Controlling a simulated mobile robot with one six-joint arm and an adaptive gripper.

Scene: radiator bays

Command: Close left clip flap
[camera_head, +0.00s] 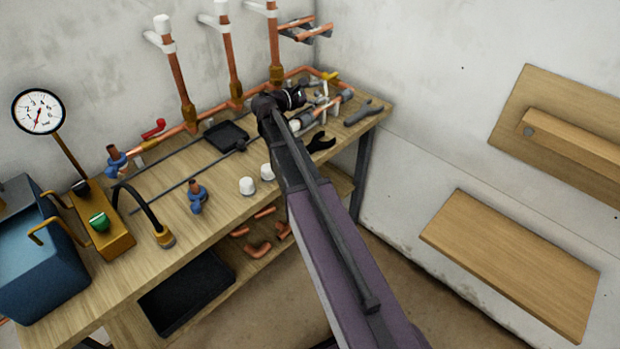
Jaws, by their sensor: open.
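Three upright copper pipes stand along the back wall, each with a white clip near its top. The left clip (152,38) is on the leftmost pipe (178,78), at upper left. A white piece juts out from it to the left. Its flap is too small to tell whether it is open or shut. My gripper (302,98) is over the far right part of the bench, well right of and below the left clip, and apart from it. It is open; its fingers are small and partly hidden by my wrist. I see nothing held.
The wooden workbench (215,222) carries a pressure gauge (38,111), a blue box (40,260), a black tray (226,135), white caps (247,186), blue valves (197,197) and tools. Two wooden shelves (510,265) are on the right wall. The space before the left clip looks clear.

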